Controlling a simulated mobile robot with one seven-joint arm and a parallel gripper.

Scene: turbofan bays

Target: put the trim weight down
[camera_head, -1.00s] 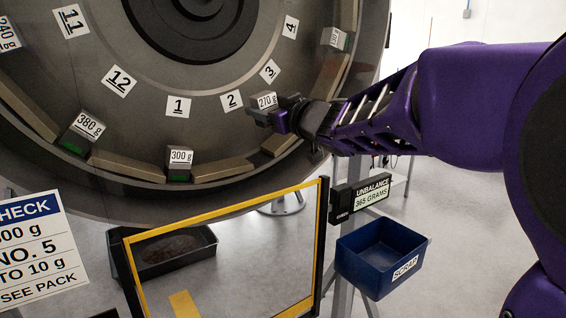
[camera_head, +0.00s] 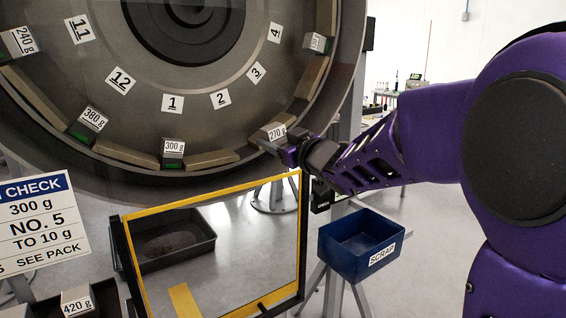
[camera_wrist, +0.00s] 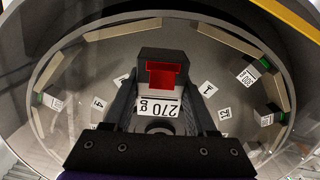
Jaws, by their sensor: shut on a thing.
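The trim weight, a grey block labelled 270 g (camera_head: 272,132), is held in my gripper (camera_head: 287,150) in front of the lower right rim of the large dark fan ring (camera_head: 215,135). In the wrist view my gripper (camera_wrist: 158,95) is shut on the weight (camera_wrist: 160,55), whose red face and 270 g label show between the fingers. I cannot tell whether the weight touches the ring. Other weights sit on the ring: 300 g (camera_head: 173,150), 380 g (camera_head: 88,124), 240 g (camera_head: 18,42) and one at upper right (camera_head: 317,42). Those at 300 g and 380 g show green below.
A blue SCRAP bin (camera_head: 345,262) stands at lower right. A yellow-edged clear panel (camera_head: 210,205) stands in front of a black tray (camera_head: 195,250). A check sign (camera_head: 40,222) is at left, above a 420 g weight (camera_head: 77,301). Grey floor shows between them.

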